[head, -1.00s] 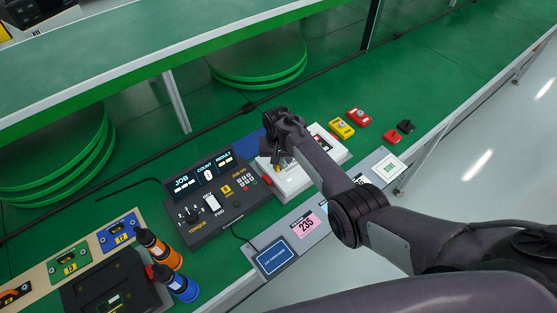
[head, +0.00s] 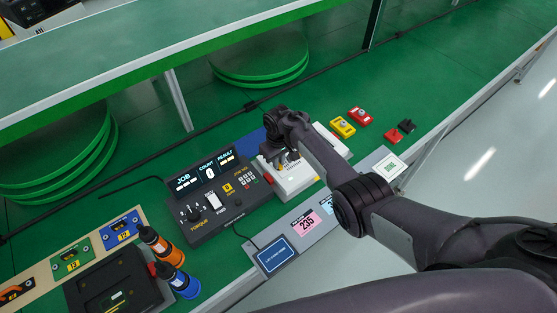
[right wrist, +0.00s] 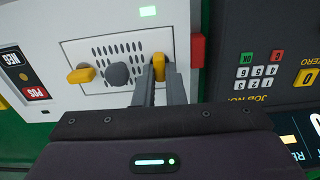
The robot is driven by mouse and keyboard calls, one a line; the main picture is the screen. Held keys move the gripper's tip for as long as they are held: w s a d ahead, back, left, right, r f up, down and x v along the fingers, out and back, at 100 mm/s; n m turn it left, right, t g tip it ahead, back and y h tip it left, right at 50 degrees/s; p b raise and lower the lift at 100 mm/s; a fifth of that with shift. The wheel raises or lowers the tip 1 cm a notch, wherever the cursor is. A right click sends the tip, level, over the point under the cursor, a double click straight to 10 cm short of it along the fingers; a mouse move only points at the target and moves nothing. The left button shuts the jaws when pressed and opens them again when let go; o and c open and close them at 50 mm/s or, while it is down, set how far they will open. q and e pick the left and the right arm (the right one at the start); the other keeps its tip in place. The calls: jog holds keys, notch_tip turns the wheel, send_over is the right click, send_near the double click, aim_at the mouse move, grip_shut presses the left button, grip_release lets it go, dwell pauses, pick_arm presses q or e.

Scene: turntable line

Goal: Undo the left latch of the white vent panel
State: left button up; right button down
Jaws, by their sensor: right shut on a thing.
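The white vent panel (right wrist: 75,52) shows in the right wrist view, with rows of dark slots and a round dark grey knob (right wrist: 117,74). One yellow latch (right wrist: 159,66) is at its right side in that view, on the controller's side, and another yellow latch (right wrist: 81,75) is at its left side, lying crosswise. My right gripper (right wrist: 160,74) is shut on the first of these latches, one finger on each side. In the head view my right gripper (head: 286,158) is over the white unit (head: 297,181) and hides most of its panel. My left gripper is not in view.
A torque controller (head: 211,197) stands close beside the white unit. A red block (right wrist: 198,50) is at the unit's edge. Yellow (head: 342,127) and red (head: 360,116) switch boxes lie beyond. Orange (head: 162,250) and blue (head: 178,281) tools stand at the lower left.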

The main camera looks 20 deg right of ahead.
jog(key=shift+w, duration=0.1)
dwell(0.3)
jog(key=c, duration=1.5)
grip_release()
jog(key=shift+r, duration=0.1)
notch_tip(320, 180, up, 8)
jog(key=shift+f, duration=0.2)
